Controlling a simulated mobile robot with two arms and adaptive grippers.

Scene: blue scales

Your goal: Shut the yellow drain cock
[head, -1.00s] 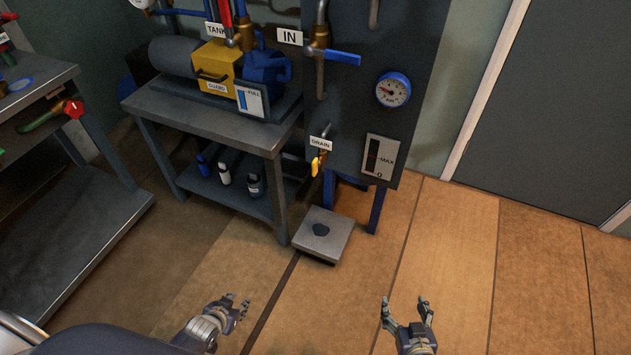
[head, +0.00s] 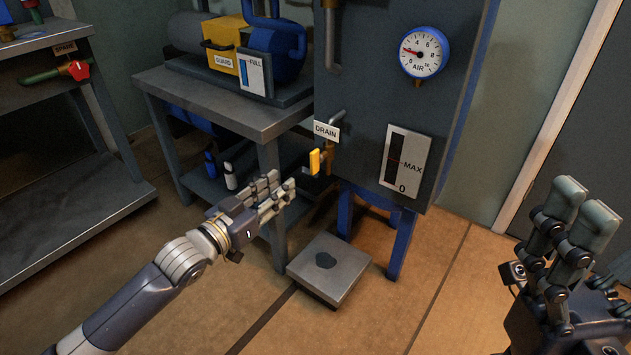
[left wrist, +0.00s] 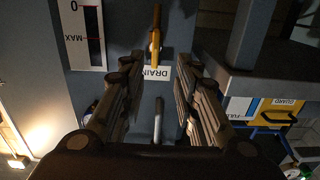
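The yellow drain cock (head: 315,161) is on the grey panel, just below the DRAIN label (head: 327,131). Its lever hangs down, roughly in line with its pipe. In the left wrist view, which is upside down, the yellow lever (left wrist: 155,42) shows beyond the gap between my fingers. My left gripper (head: 283,187) is open and empty, a little left of and below the cock, apart from it. Its fingers also show spread in the left wrist view (left wrist: 156,75). My right gripper (head: 553,235) is open and empty at the lower right, far from the cock.
A metal bench (head: 240,116) with a pump and yellow guard (head: 226,48) stands left of the panel. A gauge (head: 424,52) and level indicator (head: 403,160) are on the panel. A small grey block (head: 330,268) with a dark patch sits on the floor below the cock.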

